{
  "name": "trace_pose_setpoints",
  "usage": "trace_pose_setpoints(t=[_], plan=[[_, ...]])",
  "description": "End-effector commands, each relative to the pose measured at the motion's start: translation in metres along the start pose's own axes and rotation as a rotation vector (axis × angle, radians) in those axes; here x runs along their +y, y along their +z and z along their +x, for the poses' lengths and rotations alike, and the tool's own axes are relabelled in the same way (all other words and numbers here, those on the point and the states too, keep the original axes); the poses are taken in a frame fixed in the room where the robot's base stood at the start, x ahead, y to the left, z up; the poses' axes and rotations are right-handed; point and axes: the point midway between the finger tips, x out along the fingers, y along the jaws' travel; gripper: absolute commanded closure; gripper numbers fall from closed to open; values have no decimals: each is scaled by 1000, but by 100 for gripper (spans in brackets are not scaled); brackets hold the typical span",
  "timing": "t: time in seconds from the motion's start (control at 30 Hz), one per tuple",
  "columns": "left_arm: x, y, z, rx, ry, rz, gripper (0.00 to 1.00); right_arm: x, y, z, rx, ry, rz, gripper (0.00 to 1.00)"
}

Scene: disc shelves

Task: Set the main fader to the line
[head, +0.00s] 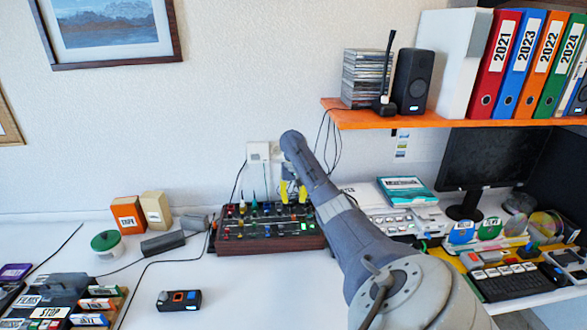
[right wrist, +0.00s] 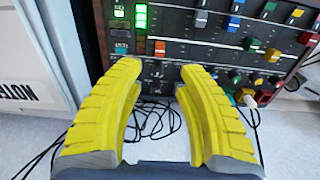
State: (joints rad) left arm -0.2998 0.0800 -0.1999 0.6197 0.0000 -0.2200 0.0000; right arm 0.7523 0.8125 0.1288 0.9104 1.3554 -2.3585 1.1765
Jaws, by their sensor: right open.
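The mixer (head: 268,243), a dark panel with a wooden front and many coloured knobs, stands on the white desk against the wall. My right gripper (head: 293,192) is over its right part, its yellow fingers pointing down. In the right wrist view my right gripper (right wrist: 156,78) is open with nothing between its fingers. An orange cap (right wrist: 160,48), which looks like the main fader, sits on the panel just beyond and between the fingertips, apart from them. A lit green level meter (right wrist: 141,18) is beside it. My left gripper is out of view.
Several other coloured caps, such as a blue one (right wrist: 201,19), sit close by on the panel. Loose black cables show below the fingers. A white printer-like device (head: 390,213) stands right of the mixer. An orange shelf (head: 440,117) hangs above right.

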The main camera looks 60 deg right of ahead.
Motion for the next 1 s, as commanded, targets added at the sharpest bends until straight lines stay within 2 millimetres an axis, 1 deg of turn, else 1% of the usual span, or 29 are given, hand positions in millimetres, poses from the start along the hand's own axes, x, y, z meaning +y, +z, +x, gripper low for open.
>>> trace_pose_setpoints(t=[0.03,0.2,0.4,0.5,0.7,1.0], plan=[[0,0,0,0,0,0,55,1,1,11,-2,3,1,64],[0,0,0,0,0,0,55,0,1,41,-2,3,0,64],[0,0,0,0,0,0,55,1,1,69,-1,3,0,64],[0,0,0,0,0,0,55,0,0,79,-1,1,0,64],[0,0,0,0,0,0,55,0,0,91,0,1,0,64],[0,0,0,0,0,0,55,0,0,95,0,1,-1,64]])
